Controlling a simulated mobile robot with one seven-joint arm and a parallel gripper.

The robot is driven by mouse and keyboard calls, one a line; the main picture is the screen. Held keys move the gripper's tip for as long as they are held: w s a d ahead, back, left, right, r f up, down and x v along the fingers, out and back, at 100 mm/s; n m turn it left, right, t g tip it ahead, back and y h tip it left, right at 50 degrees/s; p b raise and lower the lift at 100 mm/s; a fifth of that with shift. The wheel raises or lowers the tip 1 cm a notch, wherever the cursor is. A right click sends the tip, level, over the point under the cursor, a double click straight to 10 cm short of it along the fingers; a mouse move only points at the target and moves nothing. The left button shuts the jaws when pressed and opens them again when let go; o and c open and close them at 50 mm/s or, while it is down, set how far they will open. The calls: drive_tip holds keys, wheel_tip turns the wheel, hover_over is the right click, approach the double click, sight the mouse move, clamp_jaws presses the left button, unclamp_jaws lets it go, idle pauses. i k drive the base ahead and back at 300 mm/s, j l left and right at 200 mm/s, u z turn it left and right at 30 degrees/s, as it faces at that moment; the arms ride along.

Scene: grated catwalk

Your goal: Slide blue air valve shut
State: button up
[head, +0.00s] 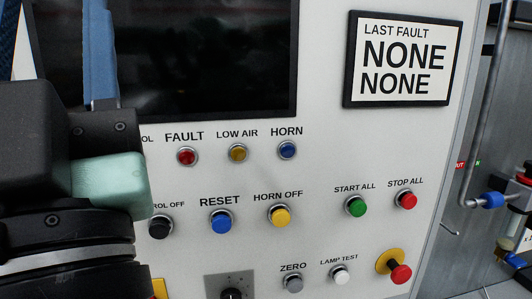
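A small blue collar (492,201) sits on a metal pipe fitting near the right edge of the head view. It may be the blue air valve, but it is too small and far to tell whether it is open or shut. Dark links of my arm (60,150), with a pale green block on them, fill the left side, well apart from the blue collar. My gripper's fingertips do not show.
A white control panel (325,165) with several coloured buttons, a dark screen (190,55) and a "LAST FAULT NONE" display (402,60) fills the middle. A vertical grey pipe (486,110) stands right of it. A yellow-and-red emergency button (400,273) protrudes at the panel's lower right.

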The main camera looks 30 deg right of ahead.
sight(495, 200)
drive_tip(key=l+z, duration=0.1)
drive_tip(key=z, duration=0.7)
drive_tip(key=i+l+z, duration=0.1)
drive_tip(key=z, duration=0.3)
drive_tip(key=i+z, duration=0.1)
drive_tip(key=z, duration=0.3)
drive_tip(key=l+z, duration=0.1)
drive_tip(key=z, duration=0.3)
drive_tip(key=i+j, duration=0.05)
